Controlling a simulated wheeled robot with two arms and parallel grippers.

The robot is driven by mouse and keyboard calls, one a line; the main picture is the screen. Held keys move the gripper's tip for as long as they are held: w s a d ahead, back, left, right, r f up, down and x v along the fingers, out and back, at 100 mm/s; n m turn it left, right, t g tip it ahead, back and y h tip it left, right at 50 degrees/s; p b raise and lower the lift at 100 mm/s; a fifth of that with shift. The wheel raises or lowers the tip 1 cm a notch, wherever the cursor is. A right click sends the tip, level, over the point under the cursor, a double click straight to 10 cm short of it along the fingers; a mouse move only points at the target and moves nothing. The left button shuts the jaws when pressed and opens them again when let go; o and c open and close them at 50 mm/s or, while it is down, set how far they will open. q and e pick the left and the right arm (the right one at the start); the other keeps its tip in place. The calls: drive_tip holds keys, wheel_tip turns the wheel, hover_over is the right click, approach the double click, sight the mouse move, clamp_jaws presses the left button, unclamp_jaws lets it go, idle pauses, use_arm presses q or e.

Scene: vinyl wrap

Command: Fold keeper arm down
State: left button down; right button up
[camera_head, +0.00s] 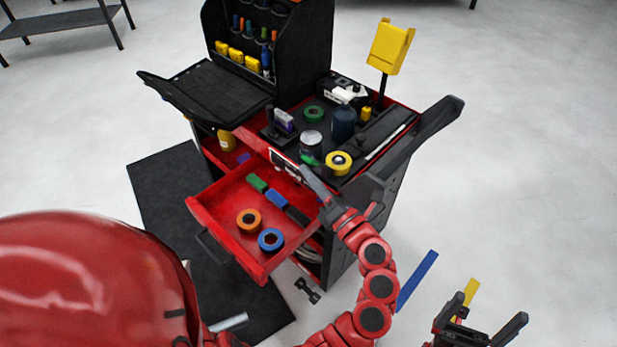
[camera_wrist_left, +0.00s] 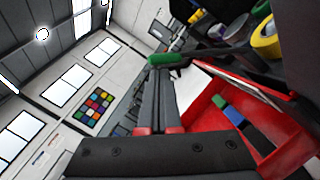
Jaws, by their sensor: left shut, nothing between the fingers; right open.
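My left gripper (camera_head: 306,172) is shut and empty, reaching in over the front edge of the red tool cart (camera_head: 385,185). In the left wrist view its closed fingers (camera_wrist_left: 165,85) point away from the camera. A small green piece (camera_head: 309,160) shows right by the fingertips; it also shows in the left wrist view (camera_wrist_left: 165,60). I cannot tell whether the fingers touch it or whether it belongs to the keeper arm. I cannot pick out the keeper arm for certain. My right gripper (camera_head: 480,322) is open and empty, low at the right, away from the cart.
The red drawer (camera_head: 225,208) is pulled out below my left gripper, holding an orange roll (camera_head: 249,220), a blue roll (camera_head: 271,239) and blocks. A dark bottle (camera_head: 343,123) and yellow roll (camera_head: 338,162) stand on the cart top. The floor at right is mostly clear.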

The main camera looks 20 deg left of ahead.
use_arm(q)
drive_tip(key=shift+w+r+m+p, duration=0.15)
drive_tip(key=shift+r+m+p, duration=0.15)
drive_tip(key=shift+m+p, duration=0.15)
